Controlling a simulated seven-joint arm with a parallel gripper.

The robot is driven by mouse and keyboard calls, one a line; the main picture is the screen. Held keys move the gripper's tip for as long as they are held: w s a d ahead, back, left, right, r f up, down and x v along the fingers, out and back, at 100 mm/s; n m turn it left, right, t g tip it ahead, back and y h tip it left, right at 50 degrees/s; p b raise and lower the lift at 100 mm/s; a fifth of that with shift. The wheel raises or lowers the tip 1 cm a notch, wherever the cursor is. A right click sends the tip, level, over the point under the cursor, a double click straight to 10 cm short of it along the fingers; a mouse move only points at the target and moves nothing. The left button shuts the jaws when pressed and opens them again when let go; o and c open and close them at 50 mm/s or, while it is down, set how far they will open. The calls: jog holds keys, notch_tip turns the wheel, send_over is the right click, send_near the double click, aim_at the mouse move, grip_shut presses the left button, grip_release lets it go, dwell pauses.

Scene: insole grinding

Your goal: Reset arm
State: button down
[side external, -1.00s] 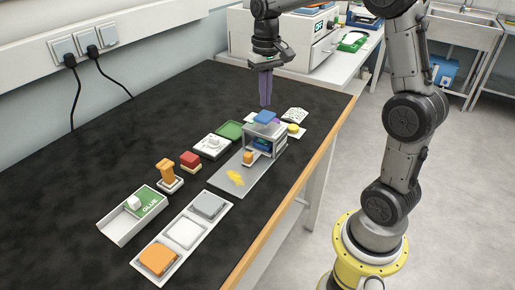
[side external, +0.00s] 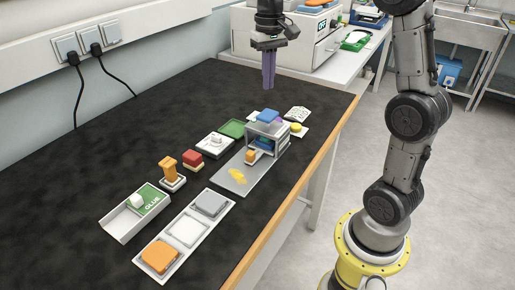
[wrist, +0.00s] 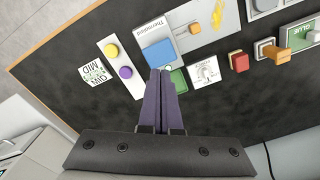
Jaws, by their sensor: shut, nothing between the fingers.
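My gripper (side external: 269,86) has purple fingers pressed together, with nothing between them. It hangs in the air above the far end of the black table, over the area behind the grey machine (side external: 267,138) with the blue top. In the wrist view my gripper (wrist: 164,72) points toward the machine's blue block (wrist: 158,54) and the green pad (wrist: 175,80), which its fingers partly cover. No object is held.
The black table (side external: 120,125) carries a tray with orange, white and grey pads (side external: 187,233), a glue box (side external: 135,213), an orange-handled stamp (side external: 171,175), a red block (side external: 192,160) and a white switch (side external: 214,144). Yellow and purple buttons (wrist: 117,60) lie near the machine.

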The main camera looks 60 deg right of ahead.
jog(key=s+a+r+n+t, duration=0.3)
jog(key=s+a+r, duration=0.2)
jog(key=s+a, duration=0.55)
jog(key=s+a+f+n+t, duration=0.2)
jog(key=s+f+n, duration=0.1)
jog(key=s+f, duration=0.5)
jog(key=shift+s+a+f+t, duration=0.2)
jog(key=shift+s+a+t, duration=0.1)
jog(key=shift+s, duration=0.25)
